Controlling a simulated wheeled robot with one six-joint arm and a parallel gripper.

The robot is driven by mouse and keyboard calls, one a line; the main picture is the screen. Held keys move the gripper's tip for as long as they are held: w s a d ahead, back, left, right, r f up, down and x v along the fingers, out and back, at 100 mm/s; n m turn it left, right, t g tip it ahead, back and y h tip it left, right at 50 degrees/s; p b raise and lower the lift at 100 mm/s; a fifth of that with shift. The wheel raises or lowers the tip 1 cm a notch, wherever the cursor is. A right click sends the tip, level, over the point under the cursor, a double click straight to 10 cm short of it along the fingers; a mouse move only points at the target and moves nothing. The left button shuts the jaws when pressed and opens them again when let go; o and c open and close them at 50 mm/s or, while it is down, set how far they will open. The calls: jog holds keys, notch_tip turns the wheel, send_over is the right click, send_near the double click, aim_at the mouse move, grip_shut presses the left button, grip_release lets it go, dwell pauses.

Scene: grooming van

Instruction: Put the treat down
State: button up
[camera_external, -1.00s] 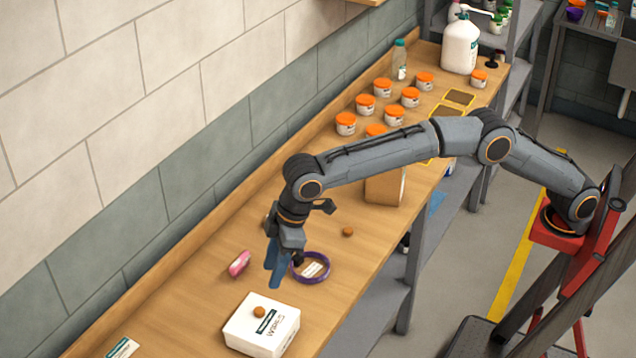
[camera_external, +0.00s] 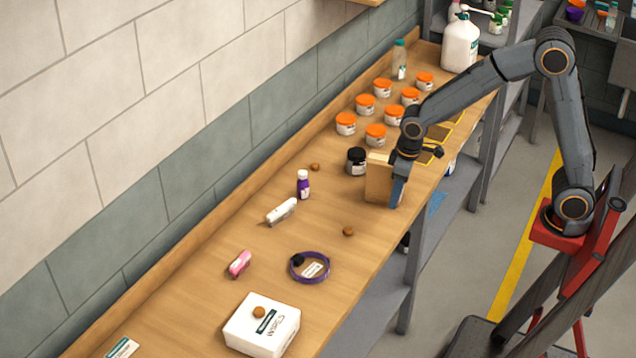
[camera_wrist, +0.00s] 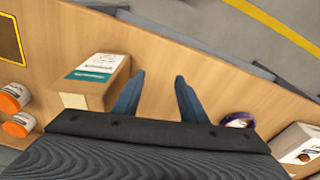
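Three small brown round treats show in the external view. One treat (camera_external: 259,311) sits on top of the white wipes box (camera_external: 283,328), one treat (camera_external: 348,231) lies on the bench near its front edge, and one treat (camera_external: 315,167) lies near the wall. My gripper (camera_external: 396,196) points down at the front edge of the bench, close beside a cardboard box (camera_external: 378,186). In the wrist view my gripper (camera_wrist: 159,76) has its two blue fingers apart, with only bench between them. The cardboard box (camera_wrist: 90,92) is left of the fingers there.
A purple collar (camera_external: 325,272), a pink item (camera_external: 239,263), a white tube (camera_external: 281,211), a purple bottle (camera_external: 303,185) and a black jar (camera_external: 357,161) lie or stand on the bench. Several orange-lidded jars (camera_external: 383,88) stand behind. The bench between collar and cardboard box is mostly clear.

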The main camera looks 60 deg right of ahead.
jog(key=s+d+f+m, duration=0.1)
jog(key=s+d+f, duration=0.1)
jog(key=s+d, duration=0.3)
jog(key=s+d+f+m, duration=0.1)
jog(key=s+d+f, duration=0.2)
jog(key=s, duration=0.8)
jog(key=d, duration=0.2)
jog(key=shift+s+d+g, duration=0.15)
jog(key=shift+d+g, duration=0.15)
jog(key=shift+o, duration=0.6)
